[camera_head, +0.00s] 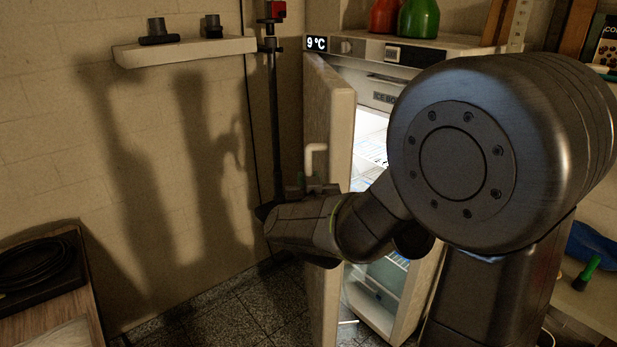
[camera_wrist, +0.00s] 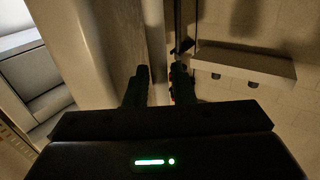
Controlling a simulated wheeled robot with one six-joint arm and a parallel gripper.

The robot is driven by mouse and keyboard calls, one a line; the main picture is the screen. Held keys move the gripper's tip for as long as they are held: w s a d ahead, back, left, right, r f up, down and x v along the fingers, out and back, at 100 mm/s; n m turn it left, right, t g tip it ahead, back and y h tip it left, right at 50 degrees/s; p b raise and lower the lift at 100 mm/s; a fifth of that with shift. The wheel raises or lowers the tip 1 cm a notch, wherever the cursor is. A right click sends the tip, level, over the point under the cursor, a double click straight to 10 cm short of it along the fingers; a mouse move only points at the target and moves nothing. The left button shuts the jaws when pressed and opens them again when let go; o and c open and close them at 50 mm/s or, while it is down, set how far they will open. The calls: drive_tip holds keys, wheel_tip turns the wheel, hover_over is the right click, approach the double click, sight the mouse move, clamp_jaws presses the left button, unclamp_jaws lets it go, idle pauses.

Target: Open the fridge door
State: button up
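The fridge door (camera_head: 328,115) is pale and stands ajar, swung out to the left of the lit fridge interior (camera_head: 372,150). Its light, bracket-shaped door handle (camera_head: 315,160) is on the door's outer face, its lower part hidden by my gripper. In the wrist view the handle (camera_wrist: 157,50) runs between my two dark fingers and appears to fill the gap. My gripper (camera_wrist: 160,88) looks shut on the handle, close to the door face (camera_wrist: 115,45). In the head view my gripper is in front of the door's left side, and my arm hides much of the fridge.
A wall shelf (camera_head: 185,50) with small dark pieces is at upper left, and it also shows in the wrist view (camera_wrist: 245,64). A dark vertical pole (camera_head: 274,110) stands just left of the door. A wooden table (camera_head: 60,315) is at lower left. Dark floor between is clear.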

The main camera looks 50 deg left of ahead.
drive_tip(key=v, duration=1.2)
drive_tip(key=x, duration=1.3)
drive_tip(key=shift+w+a, duration=0.2)
drive_tip(key=shift+w, duration=0.15)
